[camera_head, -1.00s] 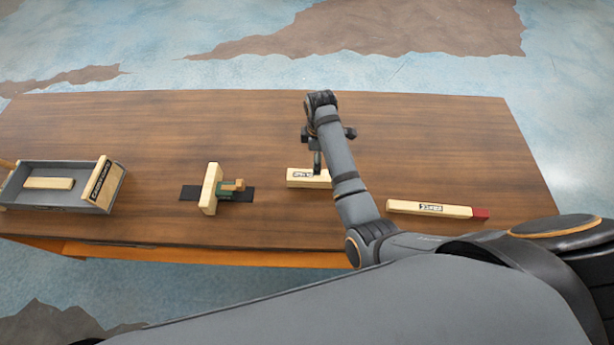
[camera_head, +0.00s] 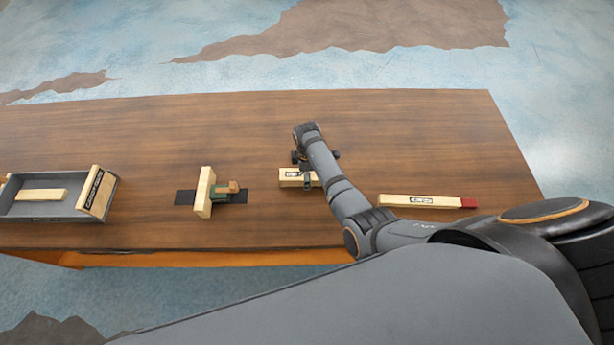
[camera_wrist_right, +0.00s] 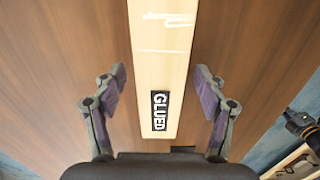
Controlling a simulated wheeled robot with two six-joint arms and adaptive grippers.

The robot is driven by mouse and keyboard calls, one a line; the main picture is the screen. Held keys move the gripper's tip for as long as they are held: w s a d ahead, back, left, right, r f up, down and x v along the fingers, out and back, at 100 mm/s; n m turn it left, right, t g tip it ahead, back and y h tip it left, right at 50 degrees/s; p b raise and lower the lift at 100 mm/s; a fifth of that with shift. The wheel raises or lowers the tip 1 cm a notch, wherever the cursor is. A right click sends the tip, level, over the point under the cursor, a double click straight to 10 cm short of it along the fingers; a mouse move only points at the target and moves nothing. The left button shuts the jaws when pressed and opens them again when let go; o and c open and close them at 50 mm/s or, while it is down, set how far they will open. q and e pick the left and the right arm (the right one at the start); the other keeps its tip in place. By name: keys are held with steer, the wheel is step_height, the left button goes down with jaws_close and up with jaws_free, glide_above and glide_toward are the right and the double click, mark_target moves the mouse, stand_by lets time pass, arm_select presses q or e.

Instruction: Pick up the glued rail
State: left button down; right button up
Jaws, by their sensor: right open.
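The glued rail (camera_head: 291,178) is a short pale wooden bar with a dark label, lying on the table near the middle. In the right wrist view the rail (camera_wrist_right: 160,60) runs lengthwise between the fingers, its label reading GLUED. My right gripper (camera_wrist_right: 160,85) is open, with one purple-padded finger on each side of the rail and a visible gap to both sides. In the head view the right gripper (camera_head: 312,162) is over the rail, and my forearm hides the rail's right end. My left gripper is not in view.
A longer labelled rail with a red end (camera_head: 420,201) lies to the right. A pale upright block (camera_head: 204,192) with green and brown parts stands on a black strip to the left. A grey tray (camera_head: 42,209) holding a wooden bar is at far left. The table's back is clear.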

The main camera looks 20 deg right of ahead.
jaws_close()
stand_by(0.3)
steer(key=shift+r, duration=0.1)
